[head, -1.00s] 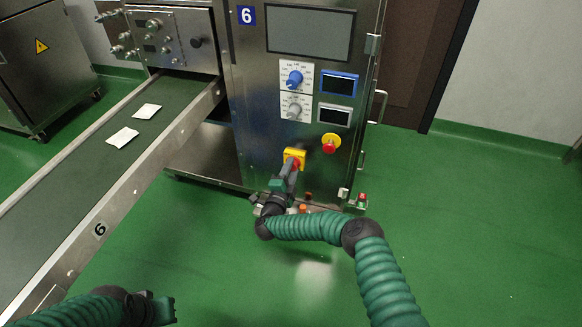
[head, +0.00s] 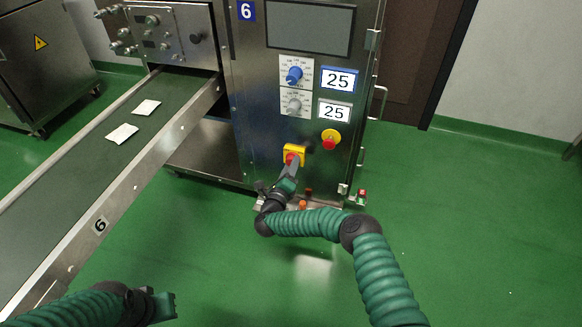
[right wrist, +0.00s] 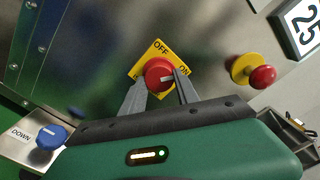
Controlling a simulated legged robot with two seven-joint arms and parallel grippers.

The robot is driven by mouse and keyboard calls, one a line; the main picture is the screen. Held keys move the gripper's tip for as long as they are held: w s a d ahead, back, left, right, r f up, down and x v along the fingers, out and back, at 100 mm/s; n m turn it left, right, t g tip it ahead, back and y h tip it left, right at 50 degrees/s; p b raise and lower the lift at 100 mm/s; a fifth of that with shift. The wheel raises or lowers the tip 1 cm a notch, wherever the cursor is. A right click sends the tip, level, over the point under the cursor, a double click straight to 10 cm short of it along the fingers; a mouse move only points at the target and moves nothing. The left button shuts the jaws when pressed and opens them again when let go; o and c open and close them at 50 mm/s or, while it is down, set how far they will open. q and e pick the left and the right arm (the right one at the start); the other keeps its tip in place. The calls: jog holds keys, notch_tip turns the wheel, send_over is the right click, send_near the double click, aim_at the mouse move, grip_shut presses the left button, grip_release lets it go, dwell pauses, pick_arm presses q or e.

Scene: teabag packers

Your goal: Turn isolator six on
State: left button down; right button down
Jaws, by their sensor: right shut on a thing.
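The isolator switch is a red rotary knob (right wrist: 157,73) on a yellow plate (right wrist: 147,57) marked OFF and ON. In the head view the yellow plate (head: 295,150) is on the front of the steel machine, whose blue label (head: 246,11) reads 6. In the right wrist view the knob's white mark points to the ON side. My right gripper (head: 291,167) is shut on the red knob, one finger on each side.
A red emergency button (head: 330,141) on a yellow base is right of the knob. Blue (head: 294,75) and grey (head: 294,105) dials are above. A conveyor (head: 75,190) with two teabags (head: 147,107) is at the left. The green floor (head: 480,230) at the right is clear.

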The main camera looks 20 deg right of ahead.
jog(key=shift+s+f+m, duration=0.15)
jog(key=shift+f+m, duration=0.25)
jog(key=shift+m, duration=0.7)
jog(key=shift+a, duration=0.1)
jog(key=c, duration=1)
grip_release()
jog(key=shift+o, duration=0.5)
jog(key=shift+r, duration=0.15)
